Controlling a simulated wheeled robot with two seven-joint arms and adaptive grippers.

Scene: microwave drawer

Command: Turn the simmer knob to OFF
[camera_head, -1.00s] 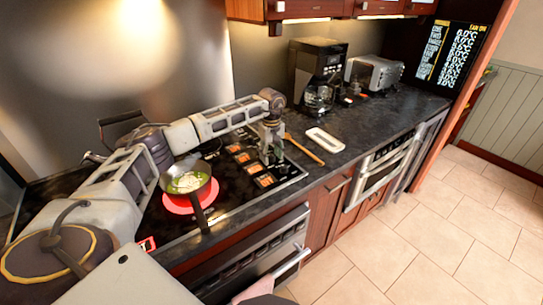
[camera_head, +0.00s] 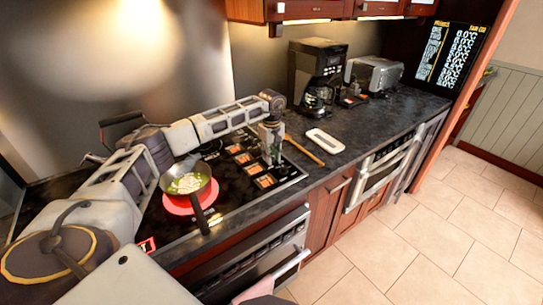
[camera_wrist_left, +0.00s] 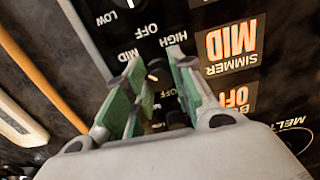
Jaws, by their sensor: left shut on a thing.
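The simmer knob (camera_wrist_left: 155,70) is a small dark knob on the black hob panel, mostly hidden between my fingers in the left wrist view. OFF, MID and HIGH marks are printed around it. The lit label beside it reads SIMMER MID (camera_wrist_left: 230,46). My left gripper (camera_wrist_left: 154,76) has green-padded fingers on either side of the knob, shut on it. In the head view the left gripper (camera_head: 271,160) points down at the right part of the hob (camera_head: 225,195), and the knob is hidden there. My right gripper is not in view.
A pan (camera_head: 188,184) with food sits on a glowing red burner. A lower lit label reads OFF (camera_wrist_left: 236,97). A wooden spoon (camera_head: 304,151) and a white dish (camera_head: 325,140) lie right of the hob. A coffee maker (camera_head: 316,75) and a toaster (camera_head: 374,72) stand behind.

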